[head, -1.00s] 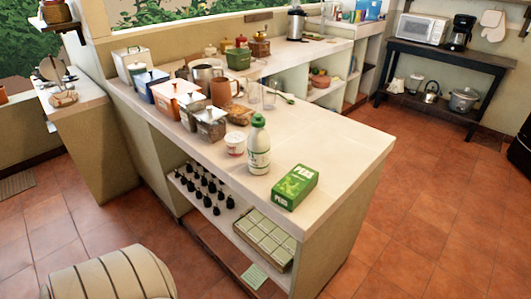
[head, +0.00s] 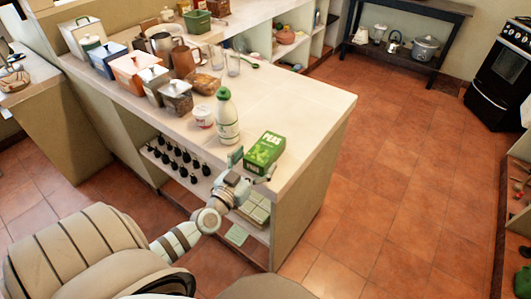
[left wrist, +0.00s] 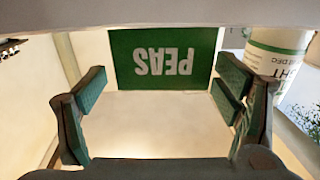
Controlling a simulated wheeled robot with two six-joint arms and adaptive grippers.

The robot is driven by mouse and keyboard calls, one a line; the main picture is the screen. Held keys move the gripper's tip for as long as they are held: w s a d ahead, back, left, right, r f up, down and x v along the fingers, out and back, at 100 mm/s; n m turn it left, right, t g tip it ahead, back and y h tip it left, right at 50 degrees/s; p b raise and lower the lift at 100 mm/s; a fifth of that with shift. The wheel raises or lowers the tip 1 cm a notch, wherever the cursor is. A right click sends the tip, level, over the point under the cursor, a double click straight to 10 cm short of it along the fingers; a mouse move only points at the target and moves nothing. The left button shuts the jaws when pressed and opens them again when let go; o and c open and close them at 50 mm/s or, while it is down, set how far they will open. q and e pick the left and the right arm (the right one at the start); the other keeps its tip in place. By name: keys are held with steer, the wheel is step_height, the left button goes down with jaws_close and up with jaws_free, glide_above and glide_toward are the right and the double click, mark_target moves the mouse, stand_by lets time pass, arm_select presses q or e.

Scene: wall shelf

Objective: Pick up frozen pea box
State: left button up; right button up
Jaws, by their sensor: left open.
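The green frozen pea box (head: 264,150) lies near the front corner of the pale counter in the head view. In the left wrist view its green end with upside-down PEAS lettering (left wrist: 163,60) faces me. My left gripper (head: 250,168) is at the counter's front edge, just in front of the box. In the left wrist view the left gripper (left wrist: 160,108) is open, its two green-padded fingers wide apart. The box is beyond the fingertips and roughly centred, with bare counter between. My right gripper is not in view.
A white bottle with a green cap (head: 227,118) stands left of the box; it also shows in the left wrist view (left wrist: 276,60). A small white tub (head: 203,116) and several canisters stand farther left. The counter (head: 305,118) is clear right of the box.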

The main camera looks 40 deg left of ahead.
mark_target(263, 150)
arm_select(q)
steer(key=w, duration=0.3)
steer(key=w+b, duration=0.1)
steer(key=shift+w+a+f, duration=0.1)
steer(key=shift+w+a, duration=0.25)
steer(key=shift+a, duration=0.05)
steer(key=c, duration=1.4)
steer(key=shift+o, duration=0.2)
